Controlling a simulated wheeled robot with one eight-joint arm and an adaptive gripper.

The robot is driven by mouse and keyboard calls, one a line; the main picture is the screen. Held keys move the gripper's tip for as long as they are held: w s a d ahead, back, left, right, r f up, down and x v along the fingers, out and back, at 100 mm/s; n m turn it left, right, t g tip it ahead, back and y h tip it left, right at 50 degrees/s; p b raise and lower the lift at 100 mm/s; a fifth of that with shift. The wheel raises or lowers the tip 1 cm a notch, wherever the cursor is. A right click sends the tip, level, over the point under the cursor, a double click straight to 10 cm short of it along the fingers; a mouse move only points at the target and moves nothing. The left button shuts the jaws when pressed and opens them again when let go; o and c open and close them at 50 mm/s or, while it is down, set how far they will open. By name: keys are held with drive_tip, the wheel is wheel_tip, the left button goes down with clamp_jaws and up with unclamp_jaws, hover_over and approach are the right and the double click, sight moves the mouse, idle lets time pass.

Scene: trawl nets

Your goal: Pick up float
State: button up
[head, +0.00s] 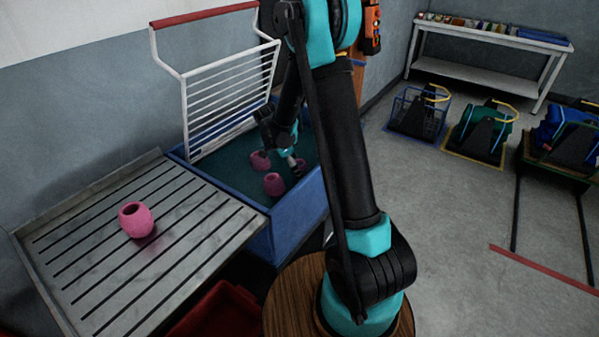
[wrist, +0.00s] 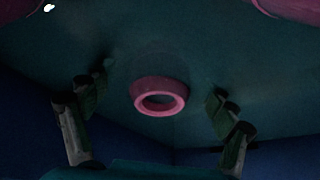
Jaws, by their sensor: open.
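Pink floats lie in the blue bin, one nearest the front (head: 273,184) and another to its left behind (head: 260,160). A third is partly hidden beside my gripper (head: 292,160). My gripper reaches down into the bin. In the wrist view, a pink float with a round hole (wrist: 160,97) lies on the dark teal bottom, framed between the two open fingers. The fingers appear apart from it, with nothing held. Parts of two more floats show at the top corners. Another pink float (head: 137,220) sits on the slatted metal table.
The blue bin (head: 292,232) has walls close around my gripper. A white wire rack (head: 228,92) stands at its back left. The slatted table (head: 90,262) adjoins it. A red crate (head: 222,312) is in front.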

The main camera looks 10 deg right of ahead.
drive_tip(key=shift+x, duration=1.1)
drive_tip(key=c, duration=1.4)
